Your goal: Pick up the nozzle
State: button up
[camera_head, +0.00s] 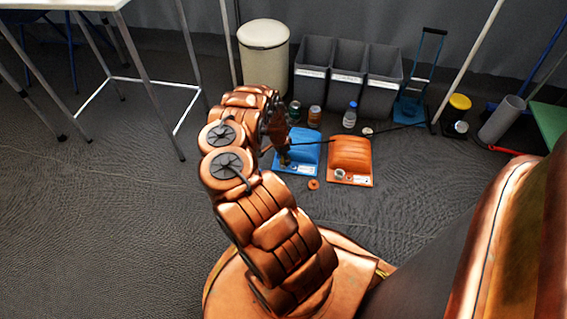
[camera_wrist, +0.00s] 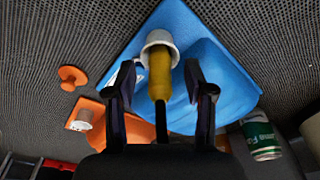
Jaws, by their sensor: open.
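A yellow-brown elongated piece (camera_wrist: 160,75), which looks like the nozzle, shows between my gripper's fingers in the wrist view. Its far end meets a whitish round cup-like piece (camera_wrist: 152,40) over a blue sloped block (camera_wrist: 215,75). My gripper (camera_wrist: 158,82) is open, with a finger on each side of the piece and gaps visible between. I cannot tell how far below the fingertips it lies. In the head view my gripper (camera_head: 284,150) hangs over the blue block (camera_head: 308,155), and the arm partly hides that spot.
An orange block (camera_head: 350,152) stands to the right of the blue one, with a small orange disc (camera_head: 313,184) in front. Cans, a bottle (camera_head: 350,115), grey bins (camera_head: 346,75) and a cream bin (camera_head: 263,55) stand behind.

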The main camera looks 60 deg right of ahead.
grip_shut()
dwell(0.5)
jog(key=shift+r, duration=0.15)
